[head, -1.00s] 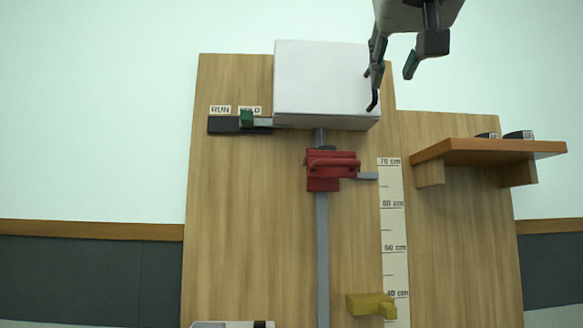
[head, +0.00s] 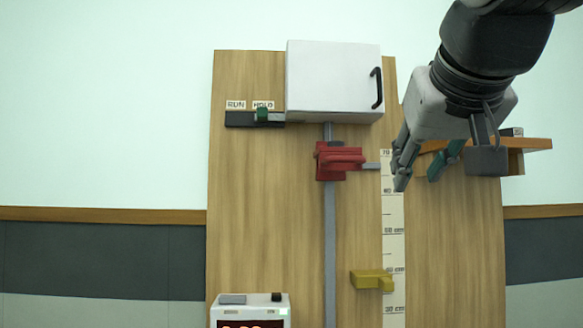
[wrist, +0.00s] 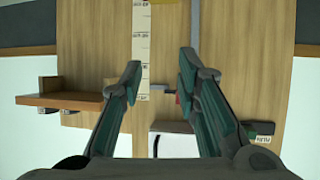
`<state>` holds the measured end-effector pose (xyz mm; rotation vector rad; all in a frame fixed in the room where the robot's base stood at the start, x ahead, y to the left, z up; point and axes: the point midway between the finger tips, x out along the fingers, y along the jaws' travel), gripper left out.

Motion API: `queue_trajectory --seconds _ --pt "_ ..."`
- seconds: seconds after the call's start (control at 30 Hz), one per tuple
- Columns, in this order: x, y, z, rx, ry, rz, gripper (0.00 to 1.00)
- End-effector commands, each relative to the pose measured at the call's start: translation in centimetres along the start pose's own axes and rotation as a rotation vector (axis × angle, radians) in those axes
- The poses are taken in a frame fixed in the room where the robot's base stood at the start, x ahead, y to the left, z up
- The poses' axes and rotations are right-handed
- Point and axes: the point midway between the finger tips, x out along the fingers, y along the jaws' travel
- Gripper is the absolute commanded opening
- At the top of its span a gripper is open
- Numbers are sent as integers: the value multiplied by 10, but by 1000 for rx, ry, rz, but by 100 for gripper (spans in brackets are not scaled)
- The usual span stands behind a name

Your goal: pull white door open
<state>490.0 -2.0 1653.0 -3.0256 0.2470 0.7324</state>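The white door (head: 325,80) is the front of a white box at the top of the wooden board, and it looks shut. Its black handle (head: 377,88) stands upright near the door's right edge. My gripper (head: 420,180) is below and right of the handle, in front of the ruler and apart from the door. In the wrist view my gripper (wrist: 158,80) has its fingers spread with nothing between them. Part of the white box (wrist: 172,142) shows in the wrist view at the bottom, partly hidden by my gripper.
A red clamp (head: 338,162) sits on a grey vertical rail below the box. A green slider (head: 262,114) is at HOLD on the left. A yellow block (head: 370,280) is lower down. A wooden shelf (head: 530,144) stands right, partly behind my arm. A device with a red display (head: 250,308) is below.

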Motion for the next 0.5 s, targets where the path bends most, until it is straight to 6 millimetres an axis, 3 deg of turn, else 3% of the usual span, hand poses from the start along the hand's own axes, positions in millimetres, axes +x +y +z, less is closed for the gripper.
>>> queue_trajectory --seconds 0.5 --pt "2 1 10 -1 -20 -2 30"
